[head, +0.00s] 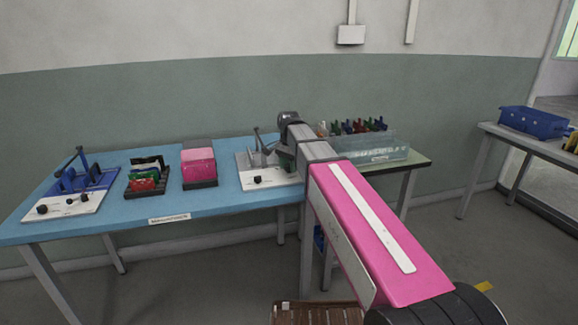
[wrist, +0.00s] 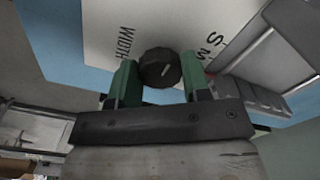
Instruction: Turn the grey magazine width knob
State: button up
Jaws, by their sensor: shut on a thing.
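The magazine width knob (wrist: 160,66) is dark grey and round with a pale pointer line. It sits on a white panel (wrist: 105,28) marked "WIDTH", with the letters "S" and "M" beside the knob. My gripper (wrist: 160,80) has its two green fingers on either side of the knob and is shut on it. In the head view the white-plated device (head: 258,183) stands on the blue table, and my gripper (head: 287,152) is at its right side.
On the blue table (head: 120,222) stand a blue device (head: 72,183) at the left, a black rack (head: 133,186) and a pink block in a dark holder (head: 198,162). A clear bin (head: 375,152) stands right of my gripper. Another table with a blue crate (head: 533,122) is far right.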

dwell(0.3)
jog(key=o, duration=0.9)
notch_tip(320, 180, up, 11)
jog(key=shift+f, duration=0.1)
